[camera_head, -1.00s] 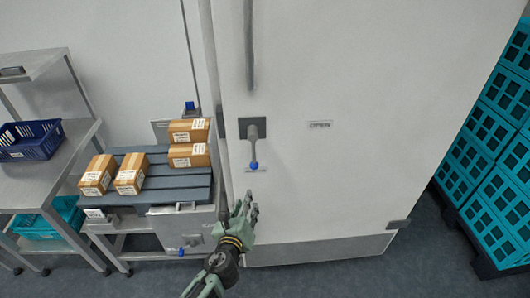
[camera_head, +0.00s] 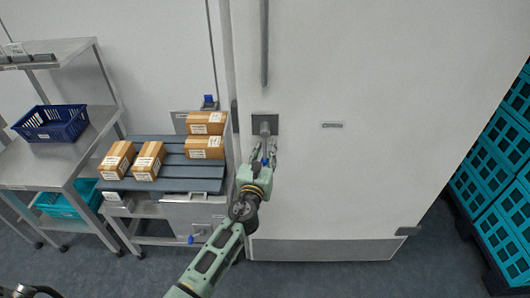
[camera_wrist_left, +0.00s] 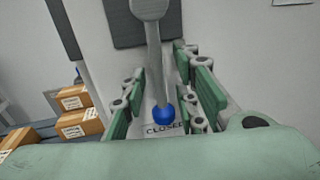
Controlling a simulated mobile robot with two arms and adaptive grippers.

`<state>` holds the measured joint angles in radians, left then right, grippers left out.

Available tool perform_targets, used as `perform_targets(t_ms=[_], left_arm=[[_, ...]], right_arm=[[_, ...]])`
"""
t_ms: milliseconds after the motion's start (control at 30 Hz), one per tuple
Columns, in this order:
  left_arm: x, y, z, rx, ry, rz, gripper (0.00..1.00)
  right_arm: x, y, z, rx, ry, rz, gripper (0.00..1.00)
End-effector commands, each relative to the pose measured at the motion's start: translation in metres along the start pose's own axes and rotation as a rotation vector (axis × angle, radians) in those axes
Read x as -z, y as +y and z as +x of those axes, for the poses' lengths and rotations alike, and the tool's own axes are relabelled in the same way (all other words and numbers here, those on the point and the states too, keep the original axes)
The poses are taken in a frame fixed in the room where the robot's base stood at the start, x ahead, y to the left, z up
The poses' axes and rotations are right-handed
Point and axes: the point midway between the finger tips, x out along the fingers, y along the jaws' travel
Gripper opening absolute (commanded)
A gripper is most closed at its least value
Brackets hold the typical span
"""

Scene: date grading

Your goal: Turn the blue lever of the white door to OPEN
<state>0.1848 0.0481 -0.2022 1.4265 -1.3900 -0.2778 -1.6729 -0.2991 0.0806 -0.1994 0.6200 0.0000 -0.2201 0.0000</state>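The white door (camera_head: 350,70) stands shut in the head view. Its lever (camera_head: 265,128) hangs straight down from a dark grey plate (camera_head: 257,118). The lever's blue tip (camera_head: 265,161) shows between my left fingers and also in the left wrist view (camera_wrist_left: 164,117). A CLOSED label (camera_wrist_left: 151,131) lies behind the tip; an OPEN label (camera_head: 332,125) is to the right of the lever. My left gripper (camera_head: 263,147) is open, with one finger on each side of the lever. Gaps show between fingers and lever.
Left of the door, a bench (camera_head: 178,172) with blue-grey slats carries several brown boxes (camera_head: 205,123). A metal shelf (camera_head: 100,122) with a dark blue basket (camera_head: 50,124) stands further left. Stacked teal crates (camera_head: 500,180) stand on the right. The door face right of the lever is clear.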

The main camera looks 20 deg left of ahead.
Motion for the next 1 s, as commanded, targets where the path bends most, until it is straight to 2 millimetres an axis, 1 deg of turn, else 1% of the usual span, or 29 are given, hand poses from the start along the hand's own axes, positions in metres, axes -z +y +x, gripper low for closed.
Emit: perform_targets(t_ms=[167, 500, 1000], left_arm=[[0.000, 0.000, 0.000, 0.000, 0.000, -0.001, 0.28], [0.000, 0.001, 0.000, -0.002, 0.000, 0.000, 0.00], [0.001, 0.003, 0.000, -0.006, 0.000, 0.003, 0.00]], right_arm=[[-0.001, 0.004, 0.000, -0.005, -0.001, 0.001, 0.40], [-0.002, 0.003, 0.000, -0.004, -0.002, 0.000, 0.40], [0.000, -0.006, 0.001, 0.007, 0.000, 0.000, 0.40]])
